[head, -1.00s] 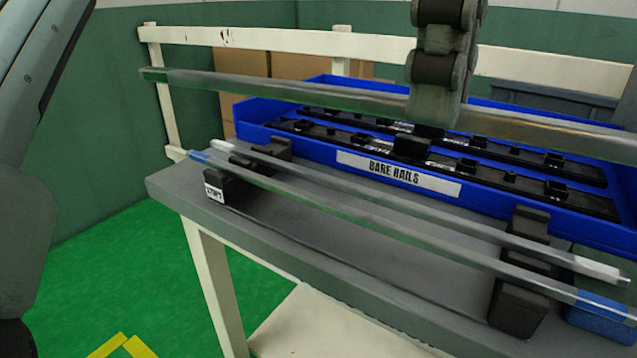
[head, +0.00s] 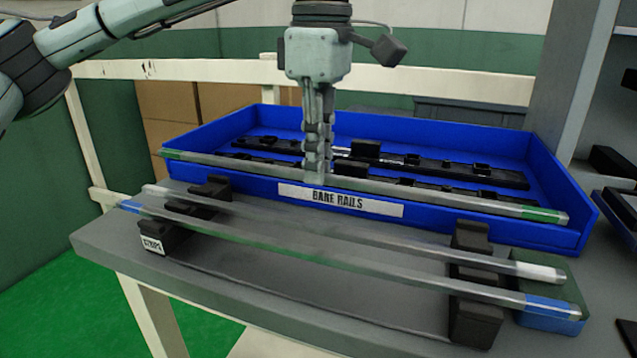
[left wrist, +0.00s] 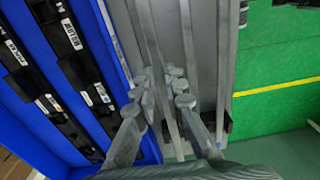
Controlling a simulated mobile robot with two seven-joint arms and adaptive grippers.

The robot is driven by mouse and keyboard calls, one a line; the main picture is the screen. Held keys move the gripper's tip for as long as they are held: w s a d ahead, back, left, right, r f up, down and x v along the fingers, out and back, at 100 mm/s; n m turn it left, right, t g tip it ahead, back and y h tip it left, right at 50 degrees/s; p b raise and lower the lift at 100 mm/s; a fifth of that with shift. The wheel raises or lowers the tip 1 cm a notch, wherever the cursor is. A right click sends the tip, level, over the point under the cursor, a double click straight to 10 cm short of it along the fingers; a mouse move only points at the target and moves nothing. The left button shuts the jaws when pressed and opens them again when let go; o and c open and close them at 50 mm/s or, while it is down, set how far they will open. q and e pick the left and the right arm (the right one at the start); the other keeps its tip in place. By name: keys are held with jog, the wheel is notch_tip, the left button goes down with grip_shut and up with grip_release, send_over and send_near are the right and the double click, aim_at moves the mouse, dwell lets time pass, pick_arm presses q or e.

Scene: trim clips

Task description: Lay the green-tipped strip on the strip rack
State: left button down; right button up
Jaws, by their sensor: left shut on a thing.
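The green-tipped strip (head: 430,196) is a long grey bar with green ends, held roughly level. My left gripper (head: 318,172) is shut on it left of its middle, fingers pointing down. In the head view the strip crosses in front of the blue tray's front wall, apart from the rack. The strip rack is two black notched supports, left (head: 180,228) and right (head: 474,300), on a grey table. A white-tipped strip (head: 400,252) and a blue-tipped strip (head: 380,272) lie across them. The gripper's fingers (left wrist: 165,95) also show in the left wrist view. My right gripper is out of view.
A blue tray (head: 560,165) labelled BARE RAILS, holding black rails, stands behind the rack. A white rail (head: 200,69) runs behind the table, and a grey shelf (head: 575,75) stands at the right.

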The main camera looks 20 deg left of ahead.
pick_arm(q)
notch_tip(320, 180, down, 4)
jog(key=shift+w+r, duration=0.1)
jog(key=shift+r, duration=0.1)
jog(key=shift+f, duration=0.25)
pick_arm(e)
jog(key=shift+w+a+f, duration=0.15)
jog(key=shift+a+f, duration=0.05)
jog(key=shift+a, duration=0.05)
pick_arm(q)
jog(key=shift+f, duration=0.1)
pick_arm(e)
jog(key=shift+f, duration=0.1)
pick_arm(q)
jog(key=c, duration=1.6)
grip_release()
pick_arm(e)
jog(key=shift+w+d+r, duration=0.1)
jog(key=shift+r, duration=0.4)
